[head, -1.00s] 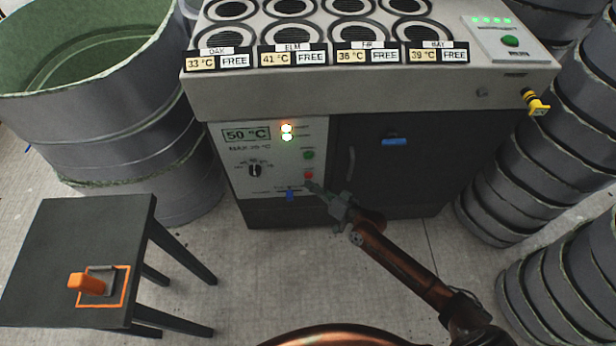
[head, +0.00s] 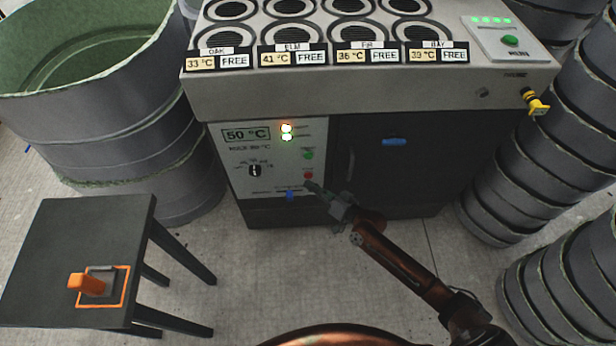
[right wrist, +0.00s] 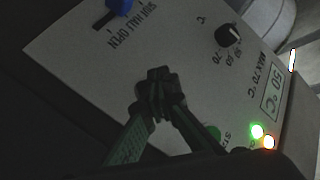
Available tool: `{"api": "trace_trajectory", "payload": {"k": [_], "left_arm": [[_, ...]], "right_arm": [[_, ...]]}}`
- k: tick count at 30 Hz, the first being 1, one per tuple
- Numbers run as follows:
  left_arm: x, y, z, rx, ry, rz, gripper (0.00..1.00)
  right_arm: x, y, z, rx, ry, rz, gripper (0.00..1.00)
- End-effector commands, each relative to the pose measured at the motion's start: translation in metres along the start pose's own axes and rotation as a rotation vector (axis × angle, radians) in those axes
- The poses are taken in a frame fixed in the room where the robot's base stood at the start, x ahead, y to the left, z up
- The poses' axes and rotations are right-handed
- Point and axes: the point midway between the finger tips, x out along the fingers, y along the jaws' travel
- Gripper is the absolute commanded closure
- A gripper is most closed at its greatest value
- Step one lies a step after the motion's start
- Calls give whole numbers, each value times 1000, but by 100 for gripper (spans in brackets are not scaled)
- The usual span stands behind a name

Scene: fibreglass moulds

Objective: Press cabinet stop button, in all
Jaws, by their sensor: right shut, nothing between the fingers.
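The cabinet (head: 390,80) stands at the middle back, with a pale control panel (head: 240,165) on its front left. The red stop button (head: 308,175) is low on the panel's right side, below the green button (head: 308,155). My right gripper (head: 309,185) is shut and empty, its tips at or just beside the red button; contact cannot be told. In the right wrist view the closed fingertips (right wrist: 155,78) lie over the panel and the red button is hidden. The display reads 50 °C and two lamps (head: 287,132) are lit. My left gripper is not in view.
A black dial (head: 255,170) and a blue slider (head: 290,196) sit near the red button. A large grey tub (head: 100,110) is at left; stacked round moulds (head: 575,130) crowd the right.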

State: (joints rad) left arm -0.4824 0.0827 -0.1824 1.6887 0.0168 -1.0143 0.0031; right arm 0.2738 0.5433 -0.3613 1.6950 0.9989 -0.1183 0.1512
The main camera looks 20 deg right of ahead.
Motion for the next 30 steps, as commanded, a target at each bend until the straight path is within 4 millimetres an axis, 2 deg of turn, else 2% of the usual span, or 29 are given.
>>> {"api": "trace_trajectory", "payload": {"k": [30], "left_arm": [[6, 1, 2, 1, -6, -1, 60]], "right_arm": [[8, 6, -6, 0, 0, 0, 100]]}}
